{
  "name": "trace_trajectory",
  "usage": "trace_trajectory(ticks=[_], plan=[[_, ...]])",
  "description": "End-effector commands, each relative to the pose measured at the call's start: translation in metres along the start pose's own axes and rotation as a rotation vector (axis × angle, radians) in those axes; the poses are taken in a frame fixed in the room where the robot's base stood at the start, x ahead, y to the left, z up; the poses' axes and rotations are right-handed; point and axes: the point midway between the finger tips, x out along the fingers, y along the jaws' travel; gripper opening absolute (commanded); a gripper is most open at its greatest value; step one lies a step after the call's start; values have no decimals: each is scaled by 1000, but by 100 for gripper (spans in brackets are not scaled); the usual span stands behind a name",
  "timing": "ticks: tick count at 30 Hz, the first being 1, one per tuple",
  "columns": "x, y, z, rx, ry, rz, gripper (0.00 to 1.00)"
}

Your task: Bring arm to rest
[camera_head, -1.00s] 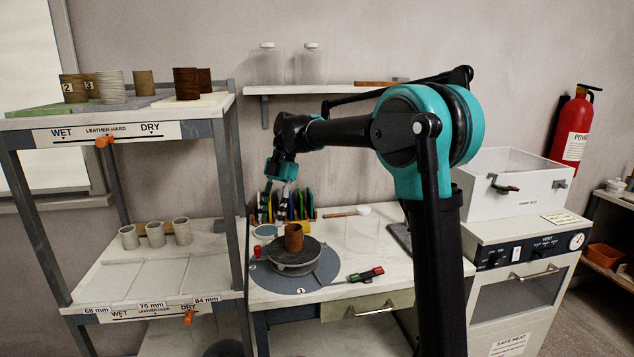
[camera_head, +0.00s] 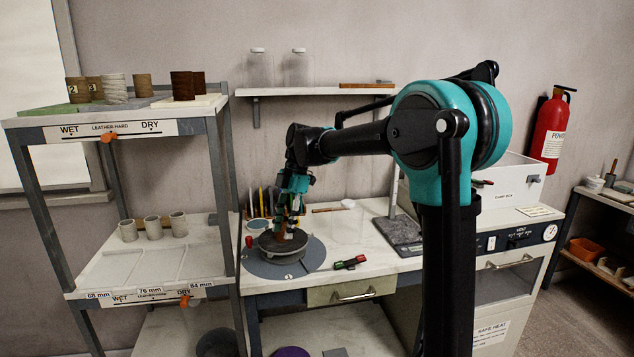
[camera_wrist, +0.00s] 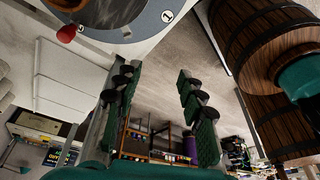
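In the head view my gripper (camera_head: 291,212) hangs at the end of the bent arm, low over the grey turntable wheel (camera_head: 282,249) on the work table. A brown cup (camera_head: 283,230) on the wheel is partly hidden by the gripper; I cannot tell whether they touch. In the wrist view the two green-padded fingers of my gripper (camera_wrist: 155,82) are wide apart, with nothing between them. The wheel's grey-blue mat (camera_wrist: 150,22) and a red knob (camera_wrist: 67,33) show at the top of that view.
A rack (camera_head: 223,190) with cups on two levels stands at left. A wall shelf (camera_head: 315,91) with two jars is behind. A white cabinet (camera_head: 520,240) stands right. Brown barrel-like forms (camera_wrist: 265,35) fill the wrist view's right side.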

Motion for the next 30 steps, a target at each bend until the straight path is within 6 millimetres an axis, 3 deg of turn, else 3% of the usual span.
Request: trace_trajectory(ticks=[8,11,18,24,30], plan=[[22,-50,46,389,-57,103,40],[36,-80,68,605,-78,166,40],[90,-182,123,1271,-88,400,40],[140,-265,147,1772,-26,617,40],[172,-313,154,2061,53,762,40]])
